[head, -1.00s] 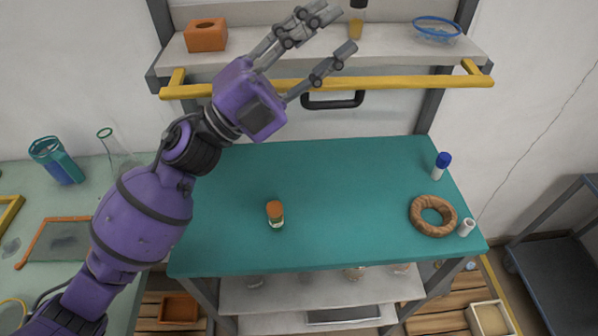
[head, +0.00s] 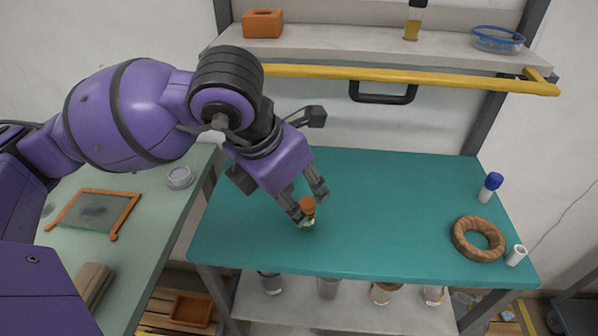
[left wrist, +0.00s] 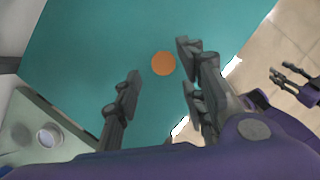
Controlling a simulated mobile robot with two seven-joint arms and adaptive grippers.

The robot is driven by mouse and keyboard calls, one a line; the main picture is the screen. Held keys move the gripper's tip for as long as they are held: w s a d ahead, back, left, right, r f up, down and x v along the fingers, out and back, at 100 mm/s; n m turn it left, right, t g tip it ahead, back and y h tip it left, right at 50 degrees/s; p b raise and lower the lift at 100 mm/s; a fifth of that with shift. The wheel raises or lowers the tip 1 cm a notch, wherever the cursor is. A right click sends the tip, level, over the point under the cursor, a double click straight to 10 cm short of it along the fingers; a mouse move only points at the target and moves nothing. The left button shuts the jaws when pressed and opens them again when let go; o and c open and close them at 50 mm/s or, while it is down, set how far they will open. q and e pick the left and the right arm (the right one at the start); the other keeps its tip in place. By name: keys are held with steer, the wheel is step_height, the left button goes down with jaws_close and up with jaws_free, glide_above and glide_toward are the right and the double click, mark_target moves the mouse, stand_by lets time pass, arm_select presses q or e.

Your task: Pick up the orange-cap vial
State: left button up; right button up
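The orange-cap vial (head: 308,209) stands upright on the teal tabletop, left of its middle. My left gripper (head: 312,206) points down at it from above. In the left wrist view the round orange cap (left wrist: 163,63) lies between the tips of the left gripper (left wrist: 158,66), seen from above, with a gap on each side. The left gripper is open and holds nothing. In the head view its fingers partly cover the vial. My right gripper (left wrist: 285,76) shows small at the right of the left wrist view, over the floor, with its fingers apart and empty.
A blue-cap vial (head: 490,187), a wooden ring (head: 478,240) and a small white cylinder (head: 516,255) are at the right of the teal table (head: 395,205). A yellow rail (head: 410,79) and shelf (head: 350,48) run behind. The table's middle is clear.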

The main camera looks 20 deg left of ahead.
mark_target(300, 205)
arm_select(q)
steer(key=x, duration=0.5)
steer(key=shift+s+d+f, duration=0.1)
steer(key=shift+s+f, duration=0.1)
steer(key=shift+f, duration=0.2)
steer(key=shift+w+f, duration=0.15)
steer(key=shift+f, duration=0.15)
arm_select(e)
steer(key=shift+s+d+f, duration=0.1)
steer(key=shift+s+d, duration=0.1)
steer(key=shift+s, duration=0.4)
arm_select(q)
steer(key=shift+c, duration=0.2)
jaws_close()
arm_select(e)
steer(key=shift+w, duration=0.2)
